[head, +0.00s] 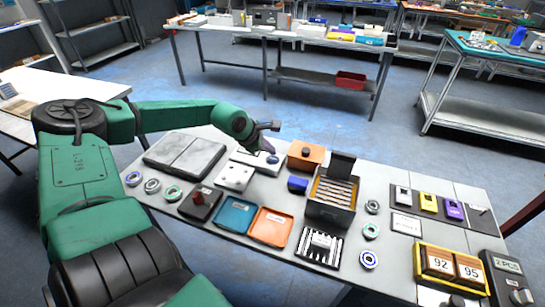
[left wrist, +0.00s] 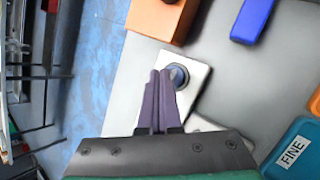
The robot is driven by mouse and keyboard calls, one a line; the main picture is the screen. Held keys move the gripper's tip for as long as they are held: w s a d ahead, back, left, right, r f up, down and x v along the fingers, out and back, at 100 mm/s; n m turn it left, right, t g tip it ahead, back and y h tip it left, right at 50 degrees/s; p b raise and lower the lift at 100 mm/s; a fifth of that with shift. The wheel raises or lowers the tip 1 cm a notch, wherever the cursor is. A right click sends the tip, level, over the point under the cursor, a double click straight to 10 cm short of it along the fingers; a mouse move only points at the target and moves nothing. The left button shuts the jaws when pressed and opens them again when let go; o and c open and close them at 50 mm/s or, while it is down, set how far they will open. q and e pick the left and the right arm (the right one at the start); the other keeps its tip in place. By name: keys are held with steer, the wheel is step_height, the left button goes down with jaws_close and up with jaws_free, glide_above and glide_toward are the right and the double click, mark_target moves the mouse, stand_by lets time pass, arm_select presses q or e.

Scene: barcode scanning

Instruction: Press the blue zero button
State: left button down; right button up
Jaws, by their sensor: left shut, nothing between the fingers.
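The zero button (left wrist: 179,74) is a dark round cap with a bluish rim on a pale plate (left wrist: 196,76) in the left wrist view. In the head view the button (head: 272,159) shows small and dark on a white panel (head: 250,161) near the table's far edge. My left gripper (left wrist: 161,72) is shut and empty. Its purple fingertips are right beside the button and overlap its left edge in the left wrist view; I cannot tell whether they touch it. In the head view the left gripper (head: 268,150) hangs over the panel. My right gripper is not in view.
An orange box (head: 305,152) with a dark knob stands right of the panel, with a blue block (head: 297,185) nearby. A grey platform (head: 185,153) lies to the left. A slotted black box (head: 330,209), trays and several ring-shaped items cover the table in front.

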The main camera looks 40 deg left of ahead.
mark_target(270, 159)
arm_select(q)
step_height(270, 159, up, 5)
steer(key=p, duration=0.4)
stand_by(0.5)
stand_by(0.4)
